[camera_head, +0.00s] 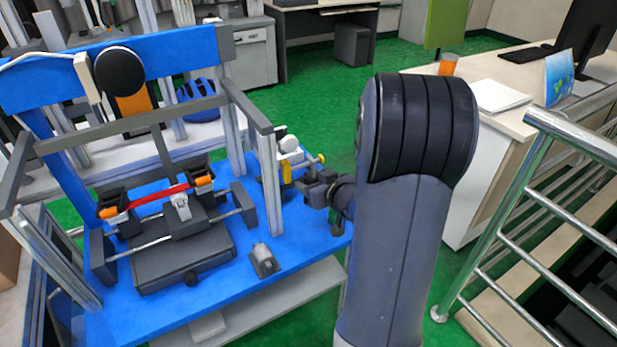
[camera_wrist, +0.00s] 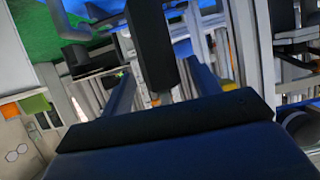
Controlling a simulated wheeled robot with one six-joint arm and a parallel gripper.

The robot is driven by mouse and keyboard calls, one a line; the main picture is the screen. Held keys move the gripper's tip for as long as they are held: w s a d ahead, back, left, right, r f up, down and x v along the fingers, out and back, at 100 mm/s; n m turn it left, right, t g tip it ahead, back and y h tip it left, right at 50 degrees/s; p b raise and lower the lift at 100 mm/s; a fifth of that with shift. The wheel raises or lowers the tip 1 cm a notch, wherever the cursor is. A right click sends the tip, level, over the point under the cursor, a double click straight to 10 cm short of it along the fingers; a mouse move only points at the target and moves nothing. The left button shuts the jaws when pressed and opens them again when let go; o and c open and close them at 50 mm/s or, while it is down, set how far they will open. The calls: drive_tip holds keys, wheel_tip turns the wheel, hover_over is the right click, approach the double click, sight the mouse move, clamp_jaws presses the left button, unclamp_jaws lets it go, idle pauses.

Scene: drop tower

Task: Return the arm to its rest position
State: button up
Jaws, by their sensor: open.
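My arm (camera_head: 405,200) stands upright in the right half of the head view, its thick dark joint at the top. My gripper (camera_head: 312,187) shows as small dark parts just left of the arm, by the right edge of the blue bench. It is open and I see nothing held in it. The dark body of the gripper fills the bottom of the wrist view, with dark parts reaching up from it. The lower arm links are partly hidden behind the big joint.
The blue bench (camera_head: 292,268) carries a grey frame with a red strip (camera_head: 158,197) and a grey block (camera_head: 263,260). A yellow-handled valve (camera_head: 287,170) is close to my gripper. Metal railings (camera_head: 510,215) and a desk (camera_head: 490,130) stand right. Green floor (camera_head: 325,100) is clear behind.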

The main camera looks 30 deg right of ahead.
sight(307, 174)
drive_tip(key=p+v, duration=0.1)
drive_tip(key=v, duration=0.5)
drive_tip(key=shift+s+r, duration=0.2)
drive_tip(key=shift+s, duration=0.15)
drive_tip(key=shift+w, duration=0.1)
drive_tip(key=b+x, duration=0.2)
drive_tip(key=x, duration=0.9)
drive_tip(key=shift+a+f, duration=0.1)
drive_tip(key=shift+r+p, duration=0.3)
drive_tip(key=shift+r, duration=0.45)
drive_tip(key=shift+s+r, duration=0.2)
drive_tip(key=shift+s, duration=0.05)
drive_tip(key=shift+s+f, duration=0.1)
drive_tip(key=shift+s, duration=0.3)
